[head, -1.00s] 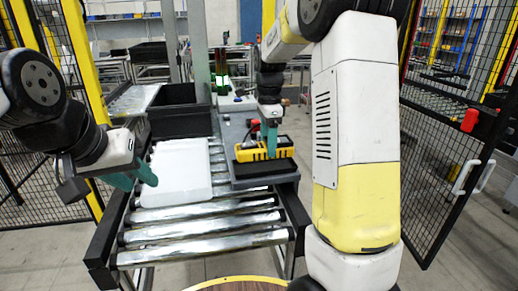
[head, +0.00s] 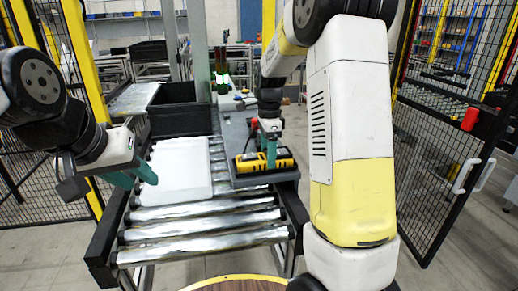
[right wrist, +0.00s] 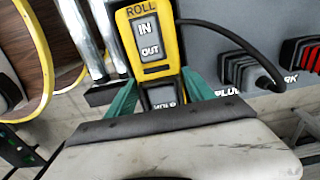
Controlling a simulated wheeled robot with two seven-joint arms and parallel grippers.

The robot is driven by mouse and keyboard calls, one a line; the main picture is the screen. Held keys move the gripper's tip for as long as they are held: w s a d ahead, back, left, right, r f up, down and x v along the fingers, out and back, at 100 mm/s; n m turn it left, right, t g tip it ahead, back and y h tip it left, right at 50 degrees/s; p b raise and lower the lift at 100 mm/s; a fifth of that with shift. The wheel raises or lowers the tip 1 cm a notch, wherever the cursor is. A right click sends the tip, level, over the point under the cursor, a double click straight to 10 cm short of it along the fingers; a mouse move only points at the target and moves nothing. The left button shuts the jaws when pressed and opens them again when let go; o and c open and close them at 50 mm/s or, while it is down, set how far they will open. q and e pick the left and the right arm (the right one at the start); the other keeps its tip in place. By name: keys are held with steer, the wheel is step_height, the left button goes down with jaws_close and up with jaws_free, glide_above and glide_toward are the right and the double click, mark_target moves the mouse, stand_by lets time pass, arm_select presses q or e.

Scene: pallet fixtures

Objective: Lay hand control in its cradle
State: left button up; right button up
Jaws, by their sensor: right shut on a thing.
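The hand control (head: 282,161) is yellow with a dark face and shows below my right gripper (head: 270,148). In the right wrist view the hand control (right wrist: 178,30) reads ROLL, IN, OUT and HOLD, and a black cable curves off to its right. The green fingers of my right gripper (right wrist: 160,92) are shut on its sides. It is low over the black cradle (head: 266,180) at the near end of the grey plate; I cannot tell whether they touch. My left gripper (head: 136,180) is open and empty at the left edge of the white panel.
The white panel (head: 182,172) lies on a roller conveyor (head: 205,232). A black bin (head: 180,118) stands behind it. Red and grey plug pieces (right wrist: 300,60) sit on the grey plate (right wrist: 225,30). Mesh fencing (head: 435,150) stands at right.

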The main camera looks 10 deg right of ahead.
steer(key=o, duration=1.8)
step_height(320, 180, up, 12)
steer(key=shift+s+a+n+t+y, duration=0.35)
steer(key=shift+s+n+t, duration=0.7)
steer(key=shift+s+n, duration=2.5)
steer(key=shift+s+a+n+t+y, duration=0.4)
steer(key=shift+s+n+t, duration=0.6)
steer(key=shift+s+n, duration=2.55)
steer(key=shift+s+a+n+t+y, duration=0.35)
steer(key=shift+s+n+t, duration=1.2)
steer(key=shift+s, duration=3.5)
steer(key=shift+n+g, duration=0.45)
steer(key=shift+g, duration=0.05)
